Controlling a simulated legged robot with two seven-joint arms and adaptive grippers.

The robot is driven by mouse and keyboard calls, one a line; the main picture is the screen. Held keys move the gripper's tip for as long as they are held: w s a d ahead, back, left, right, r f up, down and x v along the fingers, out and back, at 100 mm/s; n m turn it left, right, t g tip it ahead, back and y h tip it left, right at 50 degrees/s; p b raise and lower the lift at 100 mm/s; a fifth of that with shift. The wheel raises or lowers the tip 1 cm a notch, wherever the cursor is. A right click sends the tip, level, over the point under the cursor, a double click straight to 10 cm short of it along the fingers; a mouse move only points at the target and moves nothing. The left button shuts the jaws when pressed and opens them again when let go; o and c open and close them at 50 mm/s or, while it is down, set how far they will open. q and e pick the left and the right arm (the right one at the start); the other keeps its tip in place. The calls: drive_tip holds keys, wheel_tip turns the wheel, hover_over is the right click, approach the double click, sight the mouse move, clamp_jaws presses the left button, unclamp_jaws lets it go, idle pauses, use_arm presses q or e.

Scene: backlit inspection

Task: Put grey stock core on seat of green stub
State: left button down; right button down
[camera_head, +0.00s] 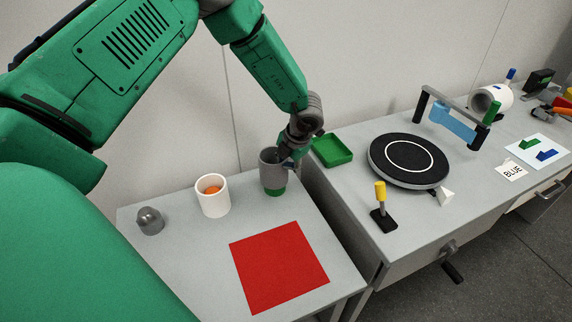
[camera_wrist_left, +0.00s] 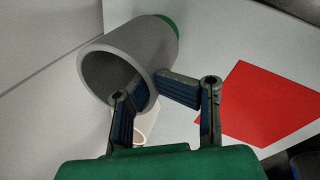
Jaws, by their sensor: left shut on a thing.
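The grey stock core (camera_head: 270,170) is a hollow, open-topped grey cylinder standing upright at the back right of the near table. My left gripper (camera_head: 291,155) is shut on its wall at the rim, on the core's right side. The green stub (camera_head: 275,192) shows as a green band directly under the core; its seat is hidden. Whether the core rests fully on it, I cannot tell. In the left wrist view the gripper (camera_wrist_left: 148,84) pinches the rim of the core (camera_wrist_left: 127,60), and the green stub (camera_wrist_left: 168,24) shows at its far end. My right gripper is out of view.
A white cup (camera_head: 212,199) with an orange thing inside and a dark grey domed piece (camera_head: 150,221) stand left of the core. A red square (camera_head: 278,266) lies in front. A green tray (camera_head: 332,150) and a black turntable (camera_head: 409,161) are on the bench to the right.

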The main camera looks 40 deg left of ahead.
sight(285, 177)
use_arm(q)
drive_tip(key=shift+f, duration=0.1)
drive_tip(key=shift+f+b, duration=1.3)
drive_tip(key=shift+f, duration=0.7)
drive_tip(key=c, duration=1.3)
unclamp_jaws()
drive_tip(key=shift+o, duration=0.2)
